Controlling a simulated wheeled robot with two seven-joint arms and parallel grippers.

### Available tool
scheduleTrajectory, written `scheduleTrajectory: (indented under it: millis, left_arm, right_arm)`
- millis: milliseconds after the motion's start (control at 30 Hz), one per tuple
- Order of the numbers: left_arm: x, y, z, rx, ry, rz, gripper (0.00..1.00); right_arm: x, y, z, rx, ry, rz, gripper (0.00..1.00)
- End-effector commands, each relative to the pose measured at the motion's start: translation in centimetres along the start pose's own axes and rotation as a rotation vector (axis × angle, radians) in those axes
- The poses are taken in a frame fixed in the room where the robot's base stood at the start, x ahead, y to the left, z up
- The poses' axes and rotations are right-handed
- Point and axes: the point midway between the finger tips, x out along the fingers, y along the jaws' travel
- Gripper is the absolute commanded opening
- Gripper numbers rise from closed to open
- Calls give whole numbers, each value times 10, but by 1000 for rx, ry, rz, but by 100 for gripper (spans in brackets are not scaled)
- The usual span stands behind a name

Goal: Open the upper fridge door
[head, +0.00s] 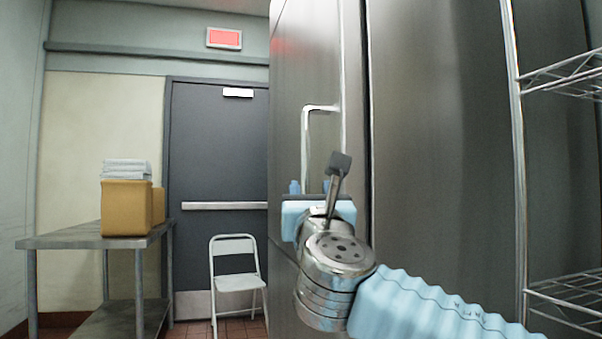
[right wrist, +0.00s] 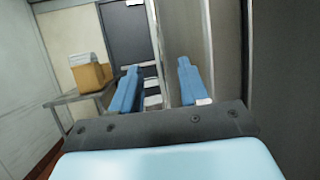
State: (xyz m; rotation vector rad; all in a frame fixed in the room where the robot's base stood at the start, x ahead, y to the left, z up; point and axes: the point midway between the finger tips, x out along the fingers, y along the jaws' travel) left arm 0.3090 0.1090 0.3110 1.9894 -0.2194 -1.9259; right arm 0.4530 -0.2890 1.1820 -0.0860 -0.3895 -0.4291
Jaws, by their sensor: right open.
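The upper fridge door (head: 290,75) is a tall brushed-steel panel and looks shut. Its bracket-shaped metal handle (head: 305,140) stands out from the panel, and its lower end comes down near my right gripper (head: 311,187). The right gripper points forward at the door with its two blue fingers apart and nothing held. In the right wrist view the open fingers (right wrist: 158,88) have a gap between them, with steel surfaces behind. I cannot tell whether the handle lies between the fingers. My left gripper is not in view.
A wire shelf rack (head: 560,290) stands on the right beside the fridge's side. On the left, a metal table (head: 70,241) carries a cardboard box (head: 126,208). A white folding chair (head: 236,283) stands before a dark door (head: 215,140).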

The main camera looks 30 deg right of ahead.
Motion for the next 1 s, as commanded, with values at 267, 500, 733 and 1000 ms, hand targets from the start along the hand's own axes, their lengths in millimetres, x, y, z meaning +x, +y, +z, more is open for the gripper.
scheduleTrajectory:
  millis: [267, 500, 733, 1000]
  left_arm:
    - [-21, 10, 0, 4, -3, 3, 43]
    - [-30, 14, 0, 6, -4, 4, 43]
    - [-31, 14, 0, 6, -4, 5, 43]
    - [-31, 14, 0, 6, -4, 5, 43]
  right_arm:
    - [67, 1, 3, -1, 2, -1, 44]
    - [101, 2, 1, 0, 3, 1, 44]
    - [108, 1, -1, 1, 2, 1, 44]
    - [108, 1, -1, 1, 3, 2, 27]
